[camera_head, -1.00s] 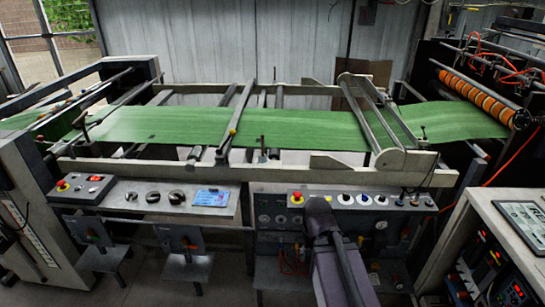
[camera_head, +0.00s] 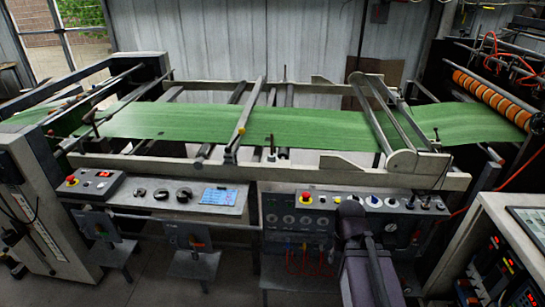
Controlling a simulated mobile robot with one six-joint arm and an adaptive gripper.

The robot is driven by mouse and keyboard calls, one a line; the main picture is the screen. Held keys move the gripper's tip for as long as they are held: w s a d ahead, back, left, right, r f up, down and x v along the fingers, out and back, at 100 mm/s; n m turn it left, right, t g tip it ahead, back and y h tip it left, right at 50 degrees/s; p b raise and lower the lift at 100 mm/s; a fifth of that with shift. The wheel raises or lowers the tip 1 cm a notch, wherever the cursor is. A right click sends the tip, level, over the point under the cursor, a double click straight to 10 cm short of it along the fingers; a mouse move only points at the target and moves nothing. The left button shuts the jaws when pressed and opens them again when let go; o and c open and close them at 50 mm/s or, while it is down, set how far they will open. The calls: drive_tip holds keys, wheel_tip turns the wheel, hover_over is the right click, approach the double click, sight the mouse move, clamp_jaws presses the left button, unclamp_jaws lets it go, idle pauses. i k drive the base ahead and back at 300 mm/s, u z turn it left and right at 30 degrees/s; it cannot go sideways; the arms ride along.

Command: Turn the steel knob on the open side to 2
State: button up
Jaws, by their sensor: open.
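Several knobs show on the machine's front panels, and I cannot tell which is the steel knob on the open side or read any dial marks. The left panel holds a row of dark and grey knobs: a left knob (camera_head: 139,194), a middle knob (camera_head: 160,194) and a right knob (camera_head: 184,195). My gripper is not seen.
A green web (camera_head: 290,125) runs across the machine over rollers. Red stop buttons (camera_head: 306,198) sit on the panels, and a blue display (camera_head: 219,197) is on the left one. A console (camera_head: 500,235) stands at the right. Pedals (camera_head: 195,263) stick out low at the front.

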sight(270, 158)
drive_tip(key=u, duration=0.05)
drive_tip(key=i, duration=1)
drive_tip(key=z, duration=0.05)
